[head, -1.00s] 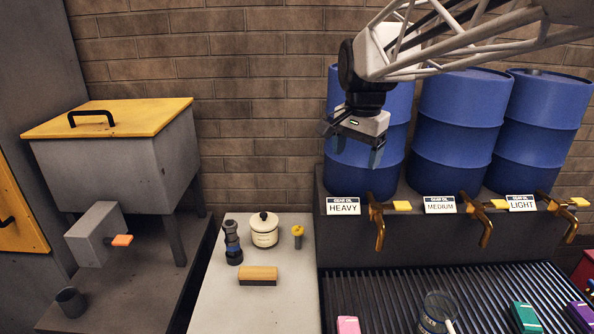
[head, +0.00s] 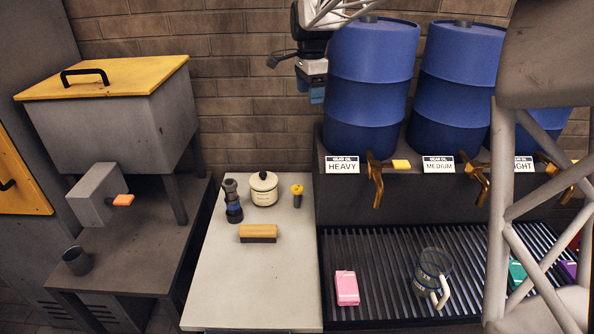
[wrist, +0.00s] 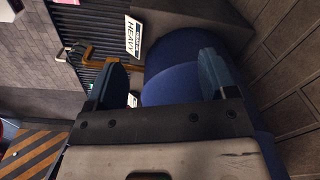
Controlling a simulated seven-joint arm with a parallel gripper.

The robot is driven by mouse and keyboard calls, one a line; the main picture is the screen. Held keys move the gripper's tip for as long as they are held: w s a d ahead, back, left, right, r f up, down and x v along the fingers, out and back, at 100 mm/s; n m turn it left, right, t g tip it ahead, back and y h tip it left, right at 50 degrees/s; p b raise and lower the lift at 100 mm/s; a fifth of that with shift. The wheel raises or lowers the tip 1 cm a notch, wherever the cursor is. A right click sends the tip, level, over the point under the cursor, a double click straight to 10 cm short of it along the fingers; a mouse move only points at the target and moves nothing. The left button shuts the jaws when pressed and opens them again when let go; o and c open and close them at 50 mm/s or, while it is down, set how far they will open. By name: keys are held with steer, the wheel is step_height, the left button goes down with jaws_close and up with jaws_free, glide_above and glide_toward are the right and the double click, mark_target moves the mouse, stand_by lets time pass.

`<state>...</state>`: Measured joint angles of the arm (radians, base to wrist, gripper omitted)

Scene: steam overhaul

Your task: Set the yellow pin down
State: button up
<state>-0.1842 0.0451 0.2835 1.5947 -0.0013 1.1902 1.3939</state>
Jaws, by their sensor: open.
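The yellow pin (head: 297,197) stands upright on the pale table (head: 235,285), its yellow head on top of a dark grey shank. It is next to a cream lidded pot (head: 263,189). My gripper (head: 316,97) is high above the table, up and slightly right of the pin, in front of the brick wall and the left edge of the HEAVY barrel. In the wrist view its two fingers (wrist: 162,80) are apart with nothing between them. The pin does not show clearly in the wrist view.
A dark grinder-like item (head: 232,202) and a wooden brush (head: 258,233) share the table; its front is clear. Blue barrels (head: 370,75) with brass taps stand at right above a grooved tray (head: 385,260) holding a pink box (head: 346,288) and a glass mug (head: 432,275). My arm hides the far right.

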steer(key=m, duration=0.2)
glide_above(297, 195)
steer(key=w, duration=0.2)
step_height(297, 195, down, 3)
step_height(297, 195, down, 31)
steer(key=shift+w+f, duration=0.1)
steer(key=shift+w, duration=0.05)
steer(key=shift+f, duration=3.85)
steer(key=shift+c, duration=0.2)
steer(key=c, duration=1.3)
steer(key=shift+o, duration=0.2)
steer(key=shift+w, duration=0.15)
